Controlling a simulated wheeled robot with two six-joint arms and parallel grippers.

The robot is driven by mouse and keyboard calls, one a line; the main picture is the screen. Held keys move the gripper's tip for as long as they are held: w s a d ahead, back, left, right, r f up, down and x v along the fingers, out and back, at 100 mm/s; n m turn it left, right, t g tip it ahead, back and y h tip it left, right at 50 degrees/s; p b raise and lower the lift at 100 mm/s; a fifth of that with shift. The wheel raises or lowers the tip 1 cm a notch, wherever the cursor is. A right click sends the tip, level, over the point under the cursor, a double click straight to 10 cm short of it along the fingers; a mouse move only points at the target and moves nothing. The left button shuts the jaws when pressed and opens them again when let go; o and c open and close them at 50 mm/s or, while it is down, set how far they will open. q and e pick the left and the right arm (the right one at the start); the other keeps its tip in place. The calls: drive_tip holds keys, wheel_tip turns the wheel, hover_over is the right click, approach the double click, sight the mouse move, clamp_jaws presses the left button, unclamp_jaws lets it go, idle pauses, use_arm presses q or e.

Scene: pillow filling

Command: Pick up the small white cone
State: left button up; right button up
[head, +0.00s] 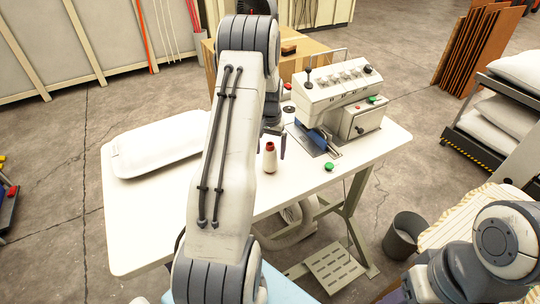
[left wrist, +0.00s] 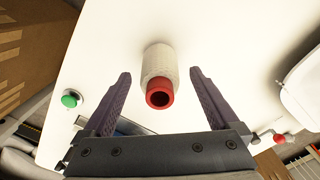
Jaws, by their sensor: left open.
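The small white cone (head: 270,162) stands upright on the white table, with a red top. In the left wrist view the white cone (left wrist: 158,60) points its hollow red end toward the camera. My left gripper (head: 272,141) is open above and around the upper part of the cone. In the left wrist view its two dark fingers (left wrist: 159,74) are spread on either side of the cone, with a gap on both sides. No contact shows. My right arm shows at the lower right of the head view, but its gripper is not in view.
The white table (head: 140,225) is clear at the front left. A grey bin (head: 403,236) is on the floor at right.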

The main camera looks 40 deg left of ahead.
sight(273, 145)
use_arm(q)
drive_tip(key=shift+f, duration=0.65)
clamp_jaws()
drive_tip(key=shift+r, duration=0.15)
drive_tip(key=shift+r, duration=0.3)
drive_tip(key=r+b, duration=0.1)
drive_tip(key=d+r+b, duration=0.1)
drive_tip(key=r, duration=0.1)
drive_tip(key=shift+w+r, duration=0.1)
drive_tip(key=shift+r, duration=0.2)
drive_tip(key=d+r+b, duration=0.3)
drive_tip(key=d+r, duration=0.3)
drive_tip(key=d, duration=0.4)
drive_tip(key=shift+d+r, duration=0.3)
drive_tip(key=shift+d, duration=0.1)
